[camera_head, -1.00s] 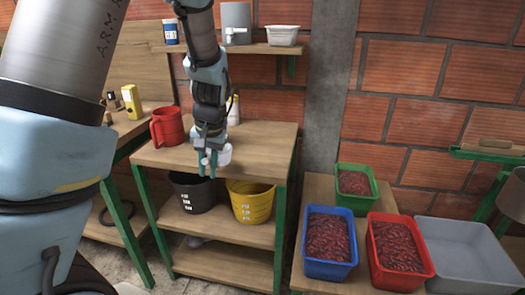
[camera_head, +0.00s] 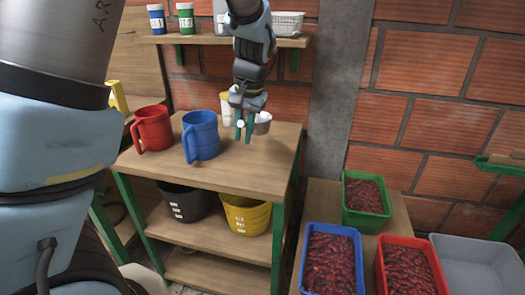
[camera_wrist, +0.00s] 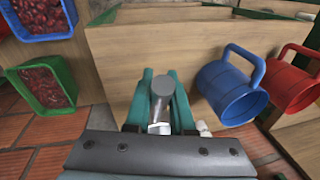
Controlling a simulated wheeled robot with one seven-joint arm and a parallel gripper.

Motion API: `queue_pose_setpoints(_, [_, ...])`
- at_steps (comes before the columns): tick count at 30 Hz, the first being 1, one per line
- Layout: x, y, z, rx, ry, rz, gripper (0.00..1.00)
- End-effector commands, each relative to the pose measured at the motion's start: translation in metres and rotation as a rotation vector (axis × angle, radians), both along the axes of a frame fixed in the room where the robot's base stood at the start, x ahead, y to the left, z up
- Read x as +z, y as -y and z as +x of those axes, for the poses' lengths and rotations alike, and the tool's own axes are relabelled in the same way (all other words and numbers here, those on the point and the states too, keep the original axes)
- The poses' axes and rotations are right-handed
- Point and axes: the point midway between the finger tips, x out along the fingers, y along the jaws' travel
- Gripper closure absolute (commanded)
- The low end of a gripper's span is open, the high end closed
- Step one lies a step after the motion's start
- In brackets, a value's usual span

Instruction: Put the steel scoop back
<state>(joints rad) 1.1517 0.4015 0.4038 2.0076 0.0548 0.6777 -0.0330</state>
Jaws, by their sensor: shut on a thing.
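The steel scoop (camera_head: 262,123) is in my gripper (camera_head: 244,130), above the right part of the wooden table top (camera_head: 240,176). Its grey bowl shows just right of the fingers in the head view. In the wrist view, its round grey handle (camera_wrist: 162,86) sits between the two green fingers of my gripper (camera_wrist: 161,100), which are shut on it. The fingers point down. The rest of the scoop is mostly hidden by the gripper. I cannot tell whether it touches the table.
A blue jug (camera_head: 200,136) and a red jug (camera_head: 152,129) stand left of the gripper. A white bottle (camera_head: 226,108) is behind it. A wall shelf (camera_head: 220,41) holds containers. Black (camera_head: 184,202) and yellow (camera_head: 245,215) buckets sit below. Crates of red cherries stand at right.

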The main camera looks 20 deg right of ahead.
Motion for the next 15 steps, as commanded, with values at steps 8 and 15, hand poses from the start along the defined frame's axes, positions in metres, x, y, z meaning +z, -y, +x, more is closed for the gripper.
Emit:
queue_pose_setpoints(8, [-0.041,-0.001,-0.001,0.001,-0.003,0.005,1.00])
queue_pose_setpoints(15, [-0.065,0.000,0.000,0.000,-0.001,0.001,1.00])
